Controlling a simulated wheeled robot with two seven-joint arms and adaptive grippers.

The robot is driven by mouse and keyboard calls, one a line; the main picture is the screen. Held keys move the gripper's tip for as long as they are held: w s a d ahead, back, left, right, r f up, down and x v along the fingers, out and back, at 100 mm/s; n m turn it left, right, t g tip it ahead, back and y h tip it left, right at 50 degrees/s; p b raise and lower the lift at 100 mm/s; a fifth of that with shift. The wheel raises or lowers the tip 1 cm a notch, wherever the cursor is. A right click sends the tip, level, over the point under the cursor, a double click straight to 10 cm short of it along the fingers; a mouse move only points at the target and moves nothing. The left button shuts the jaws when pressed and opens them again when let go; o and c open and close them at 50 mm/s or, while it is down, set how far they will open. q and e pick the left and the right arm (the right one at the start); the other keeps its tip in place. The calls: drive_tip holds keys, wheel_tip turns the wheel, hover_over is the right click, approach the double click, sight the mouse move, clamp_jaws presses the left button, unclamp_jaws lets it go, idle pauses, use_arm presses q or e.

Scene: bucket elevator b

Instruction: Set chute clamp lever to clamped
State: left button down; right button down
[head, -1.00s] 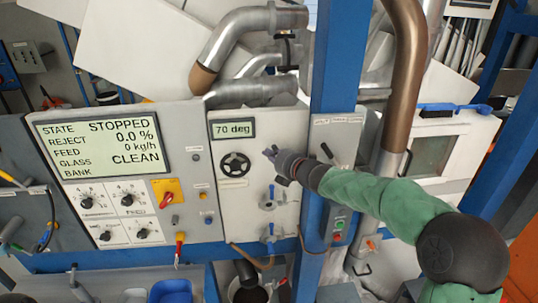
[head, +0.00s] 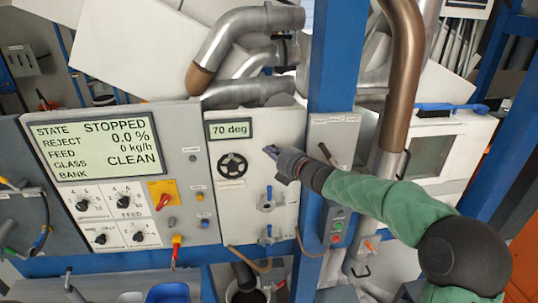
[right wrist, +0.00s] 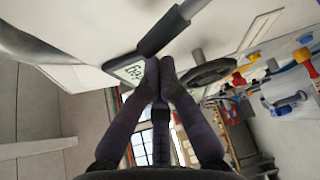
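My left gripper is in no view.
A black handwheel (head: 232,165) and blue-handled valves (head: 269,200) are on the white panel (head: 222,218). A grey control panel with a screen (head: 97,146) stands left. A brown pipe (head: 404,70) runs down right of the blue column (head: 337,60).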

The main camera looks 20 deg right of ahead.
drive_tip(key=s+d+r+m+t+b, duration=0.1)
drive_tip(key=d+m+t+b, duration=0.3)
drive_tip(key=m+b, duration=0.5)
drive_tip(key=s+d+b, duration=0.1)
drive_tip(key=d+b, duration=0.1)
drive_tip(key=b, duration=0.2)
drive_tip(key=shift+d+r+t, duration=0.15)
drive_tip(key=shift+r+t, duration=0.05)
drive_tip(key=shift+t, duration=0.1)
idle(0.3)
